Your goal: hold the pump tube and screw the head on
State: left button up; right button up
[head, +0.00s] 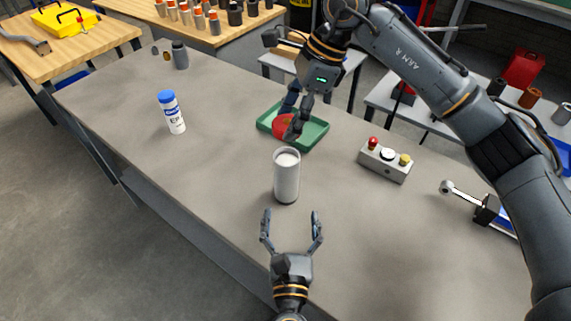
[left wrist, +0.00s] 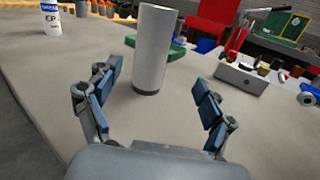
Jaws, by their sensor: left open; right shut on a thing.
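The pump tube (head: 286,180), a pale grey cylinder with a dark base ring, stands upright on the grey bench; it also shows in the left wrist view (left wrist: 156,50). My left gripper (head: 291,216) is open on the near side of the tube, its fingers spread and pointing toward it, apart from it. The red head (head: 280,124) is at the green tray (head: 313,136), behind the tube. My right gripper (head: 293,129) is shut on the red head from above, and its fingers partly hide it. In the left wrist view the tube stands beyond my open fingers.
A white bottle with a blue cap (head: 172,113) stands to the left. A grey button box (head: 385,161) is to the right, with a metal tool (head: 463,194) beyond it. A grey bottle (head: 180,54) stands at the far left. The bench between bottle and tube is clear.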

aim_at(287, 186)
pick_arm(q)
jog(key=shift+w+a+f+n+y, duration=0.15)
jog(key=shift+w+f+n+y, duration=0.25)
jog(key=shift+n, duration=0.3)
pick_arm(e)
jog(key=shift+w, duration=0.45)
pick_arm(q)
jog(key=shift+f, duration=0.1)
pick_arm(e)
jog(key=shift+w, duration=0.1)
pick_arm(q)
jog(key=shift+s+a+r+n+y, duration=0.1)
jog(key=shift+s+r+n+y, duration=0.15)
jog(key=shift+s, duration=0.25)
pick_arm(e)
jog(key=shift+s+r, duration=0.3)
jog(key=shift+s, duration=0.25)
pick_arm(q)
jog(key=shift+w+f, duration=0.1)
jog(key=shift+w, duration=0.25)
pick_arm(e)
jog(key=shift+w+f, duration=0.1)
jog(key=shift+w, duration=0.05)
pick_arm(q)
jog(key=w, duration=1.1)
jog(key=shift+w+a, duration=0.25)
jog(key=shift+w, duration=0.05)
grip_shut()
pick_arm(e)
jog(key=shift+f, duration=2.45)
